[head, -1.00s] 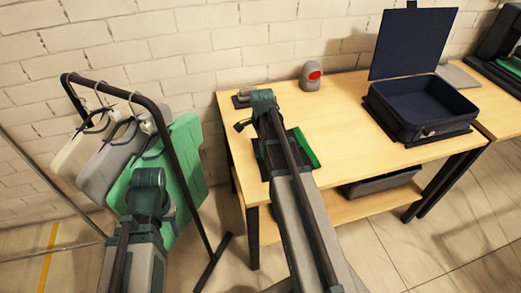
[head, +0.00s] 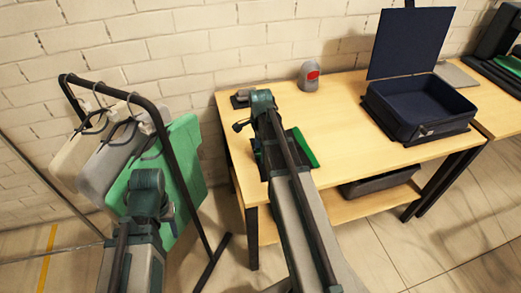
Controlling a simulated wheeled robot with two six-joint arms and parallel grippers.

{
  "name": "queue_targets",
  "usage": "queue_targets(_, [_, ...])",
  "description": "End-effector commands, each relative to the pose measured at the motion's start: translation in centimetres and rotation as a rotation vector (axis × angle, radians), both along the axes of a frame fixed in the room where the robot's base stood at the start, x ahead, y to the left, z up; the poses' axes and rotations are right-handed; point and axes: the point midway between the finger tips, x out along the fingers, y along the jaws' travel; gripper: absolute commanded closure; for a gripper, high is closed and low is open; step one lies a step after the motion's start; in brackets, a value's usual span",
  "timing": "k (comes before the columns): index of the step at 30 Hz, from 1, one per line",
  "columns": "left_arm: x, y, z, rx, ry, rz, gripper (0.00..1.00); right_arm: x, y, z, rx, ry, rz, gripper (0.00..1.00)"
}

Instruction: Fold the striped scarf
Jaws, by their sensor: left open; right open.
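I cannot make out a striped scarf for certain. A green strip (head: 304,147) lies on the table beside my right arm, at the edge of a dark flat thing (head: 257,158) that the arm mostly covers. No stripes show on it, and I cannot tell what it is. My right arm reaches over the table's left part, and its gripper is hidden behind the arm. My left arm stands in front of the clothes rack, and its gripper is hidden too.
The wooden table (head: 352,135) is clear in its middle. An open navy case (head: 420,112) stands at its right, a grey device with a red front (head: 309,76) at the back. A black rack (head: 172,150) holds beige, grey and green garments (head: 186,150) at left.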

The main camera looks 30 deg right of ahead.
Motion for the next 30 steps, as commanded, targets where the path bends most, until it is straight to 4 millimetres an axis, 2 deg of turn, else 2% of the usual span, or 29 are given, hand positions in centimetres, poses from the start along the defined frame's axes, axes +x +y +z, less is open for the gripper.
queue_targets(1, [0.0,0.0,0.0,0.0,0.0,0.0,0.5,0.0,0.0,0.0,0.0,0.0,0.0,0.08])
queue_targets(3, [0.0,0.0,0.0,0.0,0.0,0.0,0.5,0.0,0.0,0.0,0.0,0.0,0.0,0.0])
queue_targets(11, [0.0,0.0,0.0,0.0,0.0,0.0,0.5,0.0,0.2,0.0,0.0,0.0,0.001,0.0])
queue_targets(17, [0.0,0.0,0.0,0.0,0.0,0.0,0.5,0.4,2.2,0.0,0.0,0.0,0.003,0.0])
queue_targets(20, [0.0,0.0,0.1,0.0,0.0,0.0,0.5,0.4,2.1,0.1,0.0,0.0,0.0,0.0])
queue_targets(25, [0.0,0.0,1.5,0.0,0.0,0.0,0.5,0.4,2.1,1.5,0.0,0.0,0.0,0.0])
queue_targets(30, [0.0,0.0,4.1,0.0,0.0,0.0,0.5,0.4,2.1,4.0,0.0,0.0,0.0,0.0])
